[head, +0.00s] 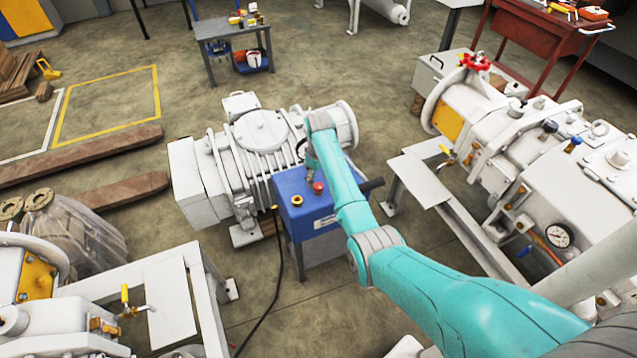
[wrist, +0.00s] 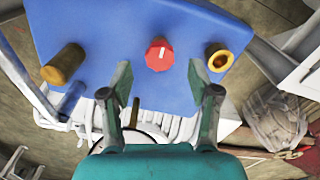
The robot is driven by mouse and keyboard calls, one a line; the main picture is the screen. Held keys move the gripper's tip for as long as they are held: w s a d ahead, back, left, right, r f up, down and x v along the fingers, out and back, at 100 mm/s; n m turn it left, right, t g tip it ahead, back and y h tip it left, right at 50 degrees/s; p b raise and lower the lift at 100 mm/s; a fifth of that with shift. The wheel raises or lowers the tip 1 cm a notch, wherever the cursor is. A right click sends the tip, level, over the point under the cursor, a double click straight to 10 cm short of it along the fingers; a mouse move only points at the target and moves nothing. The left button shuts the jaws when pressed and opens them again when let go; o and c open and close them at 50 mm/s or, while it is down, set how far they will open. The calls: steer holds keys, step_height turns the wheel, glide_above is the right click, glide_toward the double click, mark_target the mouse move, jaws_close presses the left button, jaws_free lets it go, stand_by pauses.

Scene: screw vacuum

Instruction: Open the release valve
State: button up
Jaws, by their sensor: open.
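A blue control box (head: 315,208) stands in front of the white pump (head: 262,135). A red knob (head: 318,188) and a yellow ring (head: 297,200) are on its top. In the wrist view the red knob (wrist: 160,54) has a white mark and appears between and beyond my fingertips. The yellow ring (wrist: 219,60) is right of it and a brass-coloured knob (wrist: 64,65) is left. My gripper (wrist: 160,80) is open and empty over the blue face. I see no label that tells which part is the release valve. In the head view my arm hides the gripper.
White machines with a red handwheel (head: 474,62), yellow-handled taps (head: 445,152) and a gauge (head: 559,235) stand on the right. Another white machine (head: 60,325) is at lower left. A black cable (head: 277,270) runs down from the box. Wooden beams (head: 90,155) lie left.

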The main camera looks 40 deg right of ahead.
mark_target(318, 186)
step_height(318, 186, up, 9)
stand_by(0.3)
steer(key=shift+r, duration=0.1)
stand_by(0.4)
